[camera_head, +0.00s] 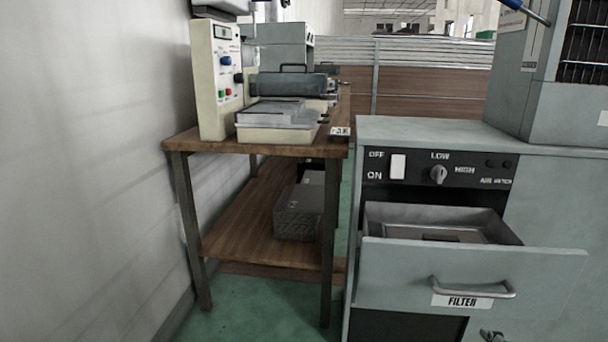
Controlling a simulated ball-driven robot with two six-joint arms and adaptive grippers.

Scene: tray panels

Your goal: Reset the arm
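Neither of my arms nor grippers can be made out in the head view. A grey cabinet (425,130) stands at the right. Its drawer (400,270), labelled FILTER, is pulled open, with a metal handle (474,291) on the front. A grey flat item (440,234) lies inside the drawer; its lower part is hidden by the front. Above the drawer is a black panel with a white OFF/ON switch (398,166) and a LOW/HIGH knob (438,174).
A wooden table (187,145) on the left carries a cream machine (211,85). Grey boxes (297,212) sit on its lower shelf. A white wall (80,170) closes the left side. Green floor (255,305) shows below the table. The open drawer juts out from the cabinet.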

